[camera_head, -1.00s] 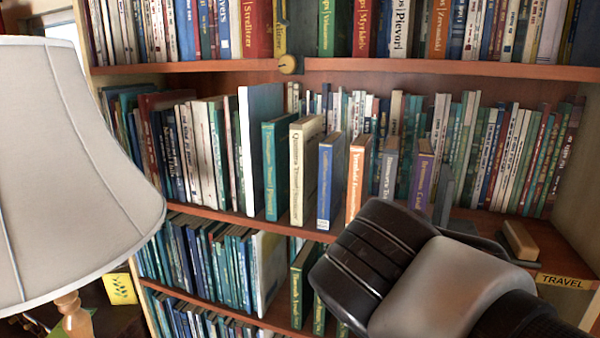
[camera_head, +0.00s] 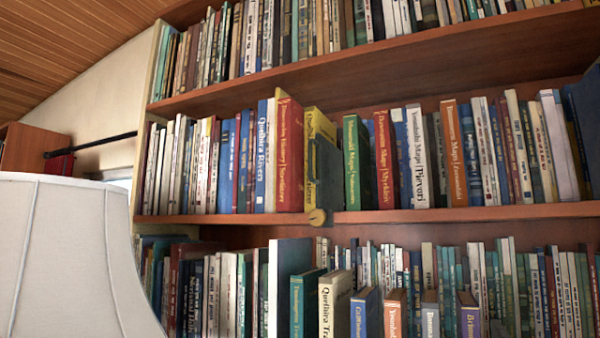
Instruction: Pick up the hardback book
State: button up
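Many upright books fill the shelves, and I cannot tell which one is the hardback book. On the middle shelf a red book (camera_head: 290,155), a yellow book (camera_head: 320,122) and a green book (camera_head: 351,150) stand out from the row. On the lower shelf a teal book (camera_head: 305,300), a cream book (camera_head: 335,303), a blue book (camera_head: 366,312) and an orange book (camera_head: 396,312) stand forward of the books behind, their lower ends cut off by the frame. My gripper is not in view.
A pale lampshade (camera_head: 70,260) fills the lower left. The bare shelf edge (camera_head: 450,214) runs across the view.

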aim_at(290, 146)
jog(key=i+j+u, duration=0.1)
jog(key=u, duration=0.3)
jog(key=i+u, duration=0.1)
jog(key=u, duration=0.3)
jog(key=i+u, duration=0.15)
jog(key=u, duration=0.25)
jog(key=i+u, duration=0.1)
jog(key=u, duration=0.3)
